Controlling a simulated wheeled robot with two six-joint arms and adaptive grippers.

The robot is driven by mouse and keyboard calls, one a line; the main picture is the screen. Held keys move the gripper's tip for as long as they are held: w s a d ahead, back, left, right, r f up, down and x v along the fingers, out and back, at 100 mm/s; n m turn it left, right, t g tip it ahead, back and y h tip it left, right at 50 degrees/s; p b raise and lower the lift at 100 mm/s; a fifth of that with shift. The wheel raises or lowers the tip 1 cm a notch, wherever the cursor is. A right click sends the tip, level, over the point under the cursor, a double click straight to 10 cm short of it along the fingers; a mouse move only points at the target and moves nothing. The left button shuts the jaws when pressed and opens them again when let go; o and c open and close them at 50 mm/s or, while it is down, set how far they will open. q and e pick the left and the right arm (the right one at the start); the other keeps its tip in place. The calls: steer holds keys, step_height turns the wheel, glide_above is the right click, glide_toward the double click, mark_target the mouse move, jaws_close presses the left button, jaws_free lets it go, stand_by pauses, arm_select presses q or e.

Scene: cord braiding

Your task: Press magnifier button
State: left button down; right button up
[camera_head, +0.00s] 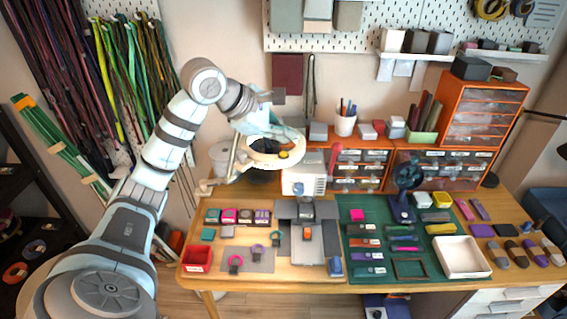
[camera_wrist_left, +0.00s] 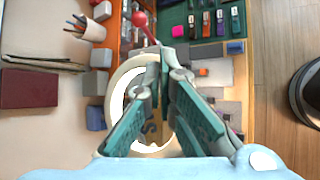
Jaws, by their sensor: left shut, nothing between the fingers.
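The magnifier is a white ring lamp (camera_head: 252,164) on a jointed arm at the back left of the desk. It also shows in the left wrist view as a bright ring (camera_wrist_left: 118,82), partly hidden by my gripper. My left gripper (camera_head: 291,136) has teal fingers and hangs over the ring's far side, pointing down. In the left wrist view the fingertips (camera_wrist_left: 165,58) are together, over the ring's edge, with nothing between them. I cannot tell whether they touch it. No button can be made out for sure. My right gripper is not in view.
Orange drawer units (camera_head: 437,168) line the back. A pen cup (camera_head: 345,124) stands on top. A green mat (camera_head: 412,266) with small items covers the middle.

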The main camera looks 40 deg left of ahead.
arm_select(q)
steer(key=shift+f+b, duration=0.3)
steer(key=shift+f, duration=0.5)
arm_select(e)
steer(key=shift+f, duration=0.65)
arm_select(q)
steer(key=shift+f, duration=0.1)
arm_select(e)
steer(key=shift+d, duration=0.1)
arm_select(q)
steer(key=shift+f, duration=0.3)
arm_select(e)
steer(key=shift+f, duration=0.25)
